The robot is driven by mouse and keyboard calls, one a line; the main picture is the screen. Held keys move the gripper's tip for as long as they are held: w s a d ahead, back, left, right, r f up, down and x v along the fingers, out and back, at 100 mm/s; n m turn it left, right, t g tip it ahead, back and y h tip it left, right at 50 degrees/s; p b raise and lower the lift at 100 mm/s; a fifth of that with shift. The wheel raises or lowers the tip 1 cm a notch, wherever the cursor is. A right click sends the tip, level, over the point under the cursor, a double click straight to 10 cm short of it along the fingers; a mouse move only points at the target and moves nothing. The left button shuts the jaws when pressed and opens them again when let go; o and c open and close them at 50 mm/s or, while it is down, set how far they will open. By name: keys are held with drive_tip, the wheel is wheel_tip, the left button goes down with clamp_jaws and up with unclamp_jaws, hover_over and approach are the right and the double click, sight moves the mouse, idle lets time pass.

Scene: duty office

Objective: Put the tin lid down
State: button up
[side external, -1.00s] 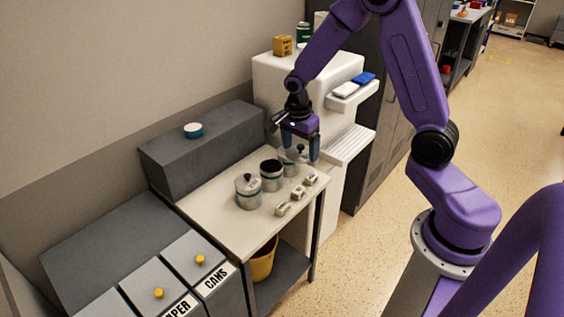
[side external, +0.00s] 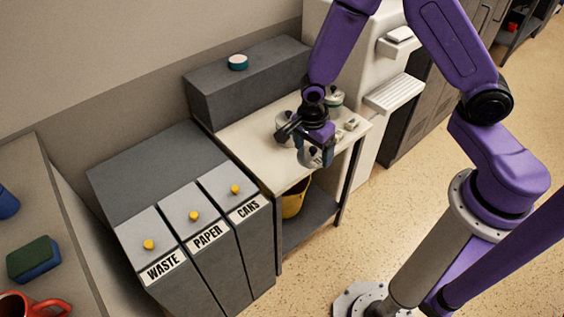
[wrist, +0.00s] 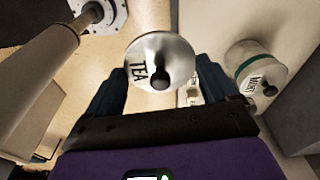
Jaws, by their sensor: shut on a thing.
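The tin lid (wrist: 182,52) is a round metal disc with a dark knob and the word TEA. A lidded tin with a green band (wrist: 252,66) stands to the right in the wrist view. The open tin is not clearly visible.
Small label blocks (side external: 352,124) stand along the bench's front right. A grey raised box (side external: 255,85) with a teal-and-white round item (side external: 238,62) backs the bench. Lidded bins (side external: 205,225) stand to the left. The bench's left part is clear.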

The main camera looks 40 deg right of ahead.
drive_tip(key=w+f, duration=0.2)
drive_tip(key=w+a+f, duration=0.1)
drive_tip(key=w+f, duration=0.1)
drive_tip(key=w, duration=0.1)
drive_tip(key=w+f, duration=0.2)
drive_tip(key=w, duration=0.1)
drive_tip(key=shift+w+a+f, duration=0.1)
drive_tip(key=shift+a+f, duration=0.15)
drive_tip(key=shift+a, duration=0.15)
drive_tip(key=shift+w+a+f, duration=0.1)
drive_tip(key=shift+w+f, duration=0.4)
drive_tip(key=shift+f, duration=0.1)
drive_tip(key=shift+w+f, duration=0.2)
drive_tip(key=shift+f, duration=1.5)
drive_tip(key=o, duration=0.8)
drive_tip(key=shift+f, duration=0.1)
